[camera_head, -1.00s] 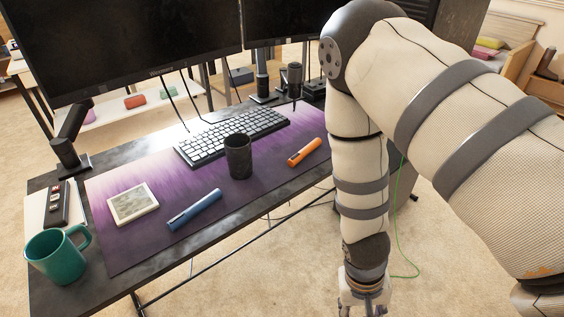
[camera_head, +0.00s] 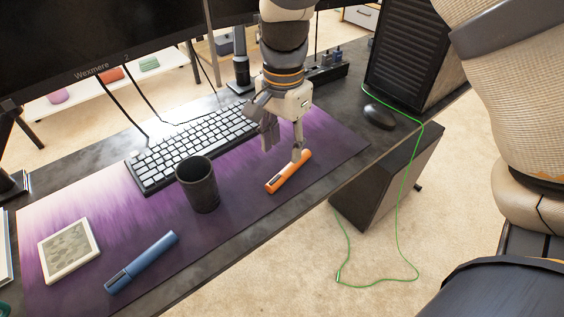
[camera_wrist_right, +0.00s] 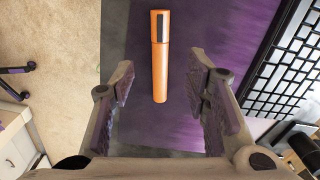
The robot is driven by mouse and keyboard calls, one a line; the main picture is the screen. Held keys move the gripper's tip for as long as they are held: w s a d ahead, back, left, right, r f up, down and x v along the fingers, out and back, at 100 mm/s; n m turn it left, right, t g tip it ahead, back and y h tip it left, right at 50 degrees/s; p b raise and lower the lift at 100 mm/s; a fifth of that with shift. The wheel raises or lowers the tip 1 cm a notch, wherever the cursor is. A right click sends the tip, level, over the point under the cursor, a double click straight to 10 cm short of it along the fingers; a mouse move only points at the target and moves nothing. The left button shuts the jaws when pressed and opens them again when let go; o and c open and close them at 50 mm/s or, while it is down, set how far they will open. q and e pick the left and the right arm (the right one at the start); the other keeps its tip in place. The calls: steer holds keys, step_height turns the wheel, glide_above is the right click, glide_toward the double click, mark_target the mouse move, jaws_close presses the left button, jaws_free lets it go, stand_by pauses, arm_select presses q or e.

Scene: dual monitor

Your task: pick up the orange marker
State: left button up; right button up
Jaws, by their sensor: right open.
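The orange marker (camera_head: 289,172) lies flat on the purple desk mat (camera_head: 235,235), near the mat's right part. My right gripper (camera_head: 282,153) hangs over the marker, pointing down, its fingers spread and empty. In the right wrist view the marker (camera_wrist_right: 160,55) lies lengthwise, dark clip at the far end, and its near end points into the gap between the open fingers of my right gripper (camera_wrist_right: 160,108). My left gripper is not in view.
A dark cup (camera_head: 197,184) stands left of the marker, and a blue marker (camera_head: 142,262) lies farther left. The keyboard (camera_head: 190,142) is behind, below the monitors. A mouse (camera_head: 379,116) sits at right. The mat in front of the marker is clear.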

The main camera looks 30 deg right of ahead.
mark_target(283, 173)
step_height(283, 173, down, 8)
steer(key=shift+b, duration=0.3)
jaws_close()
